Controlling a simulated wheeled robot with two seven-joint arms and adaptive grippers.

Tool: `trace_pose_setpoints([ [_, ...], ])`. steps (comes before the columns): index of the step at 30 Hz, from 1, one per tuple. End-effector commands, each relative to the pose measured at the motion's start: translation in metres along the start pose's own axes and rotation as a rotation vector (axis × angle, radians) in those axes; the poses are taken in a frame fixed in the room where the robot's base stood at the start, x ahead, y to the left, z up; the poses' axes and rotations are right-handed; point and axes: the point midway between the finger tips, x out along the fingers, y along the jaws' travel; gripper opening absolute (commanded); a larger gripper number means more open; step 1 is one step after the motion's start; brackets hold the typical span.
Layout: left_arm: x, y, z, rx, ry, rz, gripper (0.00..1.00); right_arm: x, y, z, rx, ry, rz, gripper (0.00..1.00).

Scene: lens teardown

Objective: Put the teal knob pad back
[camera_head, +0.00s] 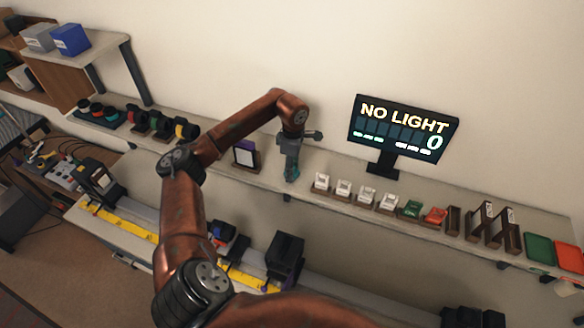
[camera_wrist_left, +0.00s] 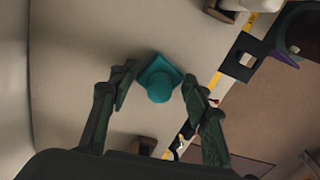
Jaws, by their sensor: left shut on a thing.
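The teal knob pad (camera_wrist_left: 160,78) is a square plate with a round knob. In the left wrist view it sits between the two fingers of my left gripper (camera_wrist_left: 158,80), which is shut on it. In the head view my left gripper (camera_head: 291,172) points down at the long wall shelf, left of the white boxes, and only a small teal patch shows at its fingertips. I cannot tell whether the pad touches the shelf. My right gripper is not in view.
A framed purple-and-white card (camera_head: 245,154) stands left of my gripper. Several small white boxes (camera_head: 343,188) line the shelf to the right. A bench with a yellow strip (camera_head: 125,226) lies below.

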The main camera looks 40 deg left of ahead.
Motion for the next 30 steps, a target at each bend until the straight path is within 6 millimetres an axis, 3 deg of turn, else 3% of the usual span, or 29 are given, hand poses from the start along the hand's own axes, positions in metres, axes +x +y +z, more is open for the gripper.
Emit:
trace_pose_setpoints([
  [8,0.000,0.000,0.000,0.000,0.000,-0.001,0.62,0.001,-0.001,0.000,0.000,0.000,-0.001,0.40],
  [19,-0.006,0.001,0.001,0.001,0.000,0.003,0.62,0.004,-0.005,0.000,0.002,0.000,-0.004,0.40],
  [23,-0.024,0.001,0.000,0.000,0.000,0.005,0.62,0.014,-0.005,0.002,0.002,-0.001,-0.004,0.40],
  [30,-0.074,0.001,0.000,-0.001,-0.001,0.005,0.62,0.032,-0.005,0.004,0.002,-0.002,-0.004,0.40],
])
